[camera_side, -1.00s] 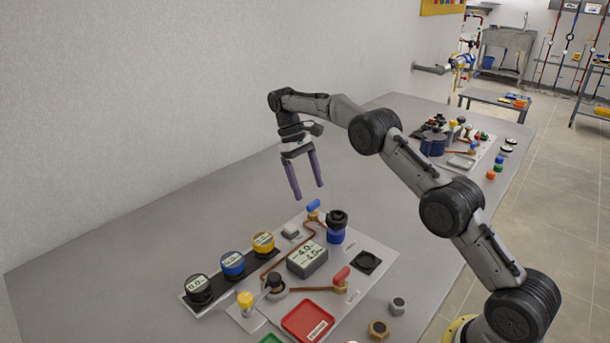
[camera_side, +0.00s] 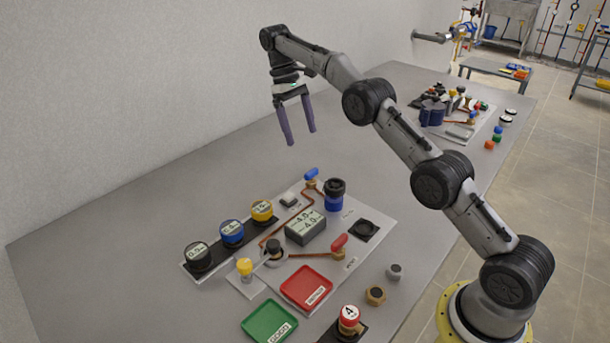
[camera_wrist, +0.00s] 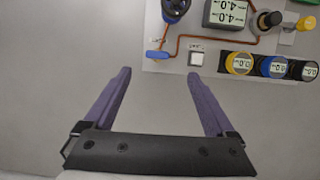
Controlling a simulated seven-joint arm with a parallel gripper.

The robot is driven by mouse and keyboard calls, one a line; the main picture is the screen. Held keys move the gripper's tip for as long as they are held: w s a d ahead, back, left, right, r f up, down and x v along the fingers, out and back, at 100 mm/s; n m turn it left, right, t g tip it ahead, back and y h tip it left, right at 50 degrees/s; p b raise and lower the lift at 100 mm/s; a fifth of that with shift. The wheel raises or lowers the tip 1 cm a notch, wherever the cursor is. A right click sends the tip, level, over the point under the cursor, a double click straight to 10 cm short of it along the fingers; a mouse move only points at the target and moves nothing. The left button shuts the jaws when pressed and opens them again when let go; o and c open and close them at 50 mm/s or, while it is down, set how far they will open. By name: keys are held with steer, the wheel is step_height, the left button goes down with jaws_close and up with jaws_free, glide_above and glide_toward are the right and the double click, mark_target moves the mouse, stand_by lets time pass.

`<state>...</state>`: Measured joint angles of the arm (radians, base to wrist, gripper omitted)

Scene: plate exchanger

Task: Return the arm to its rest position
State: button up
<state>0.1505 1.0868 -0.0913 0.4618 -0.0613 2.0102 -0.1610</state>
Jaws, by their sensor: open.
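My gripper (camera_side: 301,138) is open and empty, with its two purple fingers spread apart and pointing down. It hangs above the bare grey table, behind the board with the gauges and valves. In the wrist view the fingers of my gripper (camera_wrist: 158,75) are spread with only grey table between them. The board (camera_wrist: 215,62) lies beyond the fingertips there, apart from them.
The board (camera_side: 360,205) carries a black-blue cylinder (camera_side: 335,195), a grey display box (camera_side: 305,227), black, blue and yellow gauges, and a red tray (camera_side: 306,287). A green tray (camera_side: 268,322) lies in front. A second equipped board stands far right. The table's left is clear.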

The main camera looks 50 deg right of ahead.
steer(key=s+a+r+t, duration=0.25)
steer(key=s+r, duration=0.45)
steer(key=r, duration=0.4)
steer(key=s+a+r+t, duration=0.1)
steer(key=s+a+r, duration=0.2)
steer(key=s+r, duration=0.5)
steer(key=s+a+r+t, duration=0.2)
steer(key=s+r+t, duration=0.1)
steer(key=s, duration=0.9)
steer(key=s+a+f+t, duration=0.1)
steer(key=s+f, duration=0.4)
steer(key=f, duration=0.3)
steer(key=s+a+f+t, duration=0.1)
steer(key=s+f+t, duration=0.1)
steer(key=s+f, duration=0.3)
step_height(320, 180, down, 3)
steer(key=shift+s+f, duration=0.2)
steer(key=shift+s, duration=0.15)
